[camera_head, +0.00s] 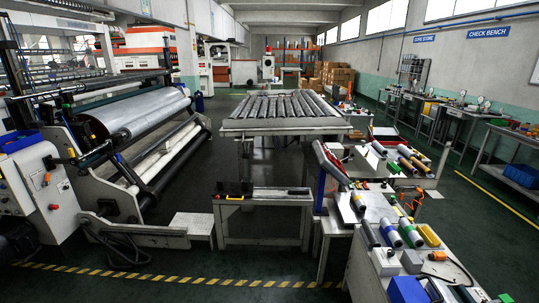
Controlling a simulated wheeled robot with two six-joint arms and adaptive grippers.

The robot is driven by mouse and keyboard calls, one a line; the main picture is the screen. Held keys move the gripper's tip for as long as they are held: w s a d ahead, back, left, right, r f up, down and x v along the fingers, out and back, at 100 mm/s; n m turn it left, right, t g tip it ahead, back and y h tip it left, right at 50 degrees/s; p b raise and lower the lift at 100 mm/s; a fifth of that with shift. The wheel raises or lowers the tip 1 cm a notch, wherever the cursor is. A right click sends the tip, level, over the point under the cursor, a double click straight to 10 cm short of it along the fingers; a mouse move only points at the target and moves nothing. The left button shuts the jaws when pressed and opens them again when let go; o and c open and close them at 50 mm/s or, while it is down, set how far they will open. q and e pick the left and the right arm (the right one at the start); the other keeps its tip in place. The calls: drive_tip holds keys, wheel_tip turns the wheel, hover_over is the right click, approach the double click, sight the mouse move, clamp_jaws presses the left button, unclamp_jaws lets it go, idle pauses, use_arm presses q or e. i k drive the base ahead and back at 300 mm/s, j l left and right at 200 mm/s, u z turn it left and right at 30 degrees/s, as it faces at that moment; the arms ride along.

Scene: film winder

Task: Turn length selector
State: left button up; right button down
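The film winder (135,115) stands at the left with a large pale film roll on it. Its light grey control cabinet (38,195) is at the left edge, with red buttons, small dark knobs and a blue tray on top. Orange-red fittings (47,178) show on the cabinet's side. I cannot tell which control is the length selector, as they are too small. Neither of my grippers shows in this view.
A roller table (283,112) stands in the middle, with a low grey bench (262,197) before it. A cluttered workbench (385,235) with coloured rolls is at the right. A yellow-black floor stripe (180,279) crosses the front, where the floor is clear.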

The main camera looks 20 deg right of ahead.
sight(390, 253)
drive_tip(key=i+l+z, duration=0.2)
drive_tip(key=i+z, duration=0.65)
drive_tip(key=z, duration=0.15)
drive_tip(key=i+j+z, duration=0.15)
drive_tip(key=i+z, duration=0.35)
drive_tip(key=i+j+z, duration=0.25)
drive_tip(key=z, duration=0.25)
drive_tip(key=i+z, duration=0.15)
drive_tip(key=z, duration=0.2)
drive_tip(key=i+z, duration=0.2)
drive_tip(key=z, duration=0.15)
drive_tip(key=i+z, duration=0.15)
drive_tip(key=z, duration=0.2)
